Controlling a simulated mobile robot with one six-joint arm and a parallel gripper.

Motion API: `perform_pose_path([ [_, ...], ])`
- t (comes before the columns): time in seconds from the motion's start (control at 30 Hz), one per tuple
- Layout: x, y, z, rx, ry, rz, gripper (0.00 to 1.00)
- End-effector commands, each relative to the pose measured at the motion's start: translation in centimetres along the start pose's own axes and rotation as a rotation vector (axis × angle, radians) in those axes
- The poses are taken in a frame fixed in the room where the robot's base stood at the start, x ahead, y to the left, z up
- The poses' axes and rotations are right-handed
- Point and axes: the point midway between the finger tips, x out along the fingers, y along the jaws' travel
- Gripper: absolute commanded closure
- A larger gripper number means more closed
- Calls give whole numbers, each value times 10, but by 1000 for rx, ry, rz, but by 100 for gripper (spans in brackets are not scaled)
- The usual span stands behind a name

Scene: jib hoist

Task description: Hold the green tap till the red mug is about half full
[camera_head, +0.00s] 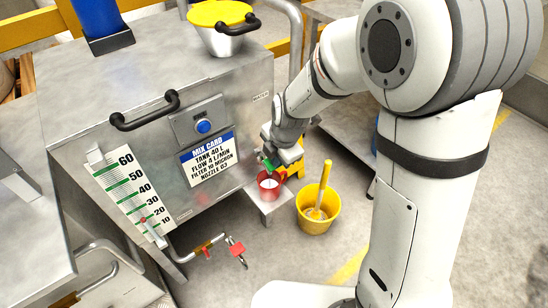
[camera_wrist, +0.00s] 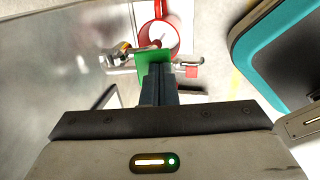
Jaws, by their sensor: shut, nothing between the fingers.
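The red mug (camera_head: 270,185) stands on a small ledge at the lower right corner of the steel tank. It also shows in the wrist view (camera_wrist: 176,17), where I look into it from above. Its inside looks pale, and I cannot tell how high any liquid stands. The green tap (camera_wrist: 139,62) sits just in front of the mug in the wrist view; a bit of green (camera_head: 266,164) shows above the mug in the head view. My gripper (camera_wrist: 160,68) is shut and empty, its fingertips at the green tap, apparently touching it.
The tank (camera_head: 95,140) carries a level gauge (camera_head: 135,195), a mix card (camera_head: 208,160) and a black handle (camera_head: 145,110). A yellow bucket (camera_head: 330,215) stands on the floor right of the ledge. A red-tagged valve (camera_head: 236,248) hangs below the tank.

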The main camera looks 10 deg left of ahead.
Motion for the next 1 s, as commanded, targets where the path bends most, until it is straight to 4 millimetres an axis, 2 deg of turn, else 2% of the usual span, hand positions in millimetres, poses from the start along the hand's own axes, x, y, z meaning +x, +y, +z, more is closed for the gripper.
perform_pose_path([
  [0.27, 0, 0, 0, 0, 0, 0, 100],
  [0.63, -15, 4, 0, 0, 0, 0, 100],
  [1.0, -17, 4, 0, 0, 0, 0, 100],
])
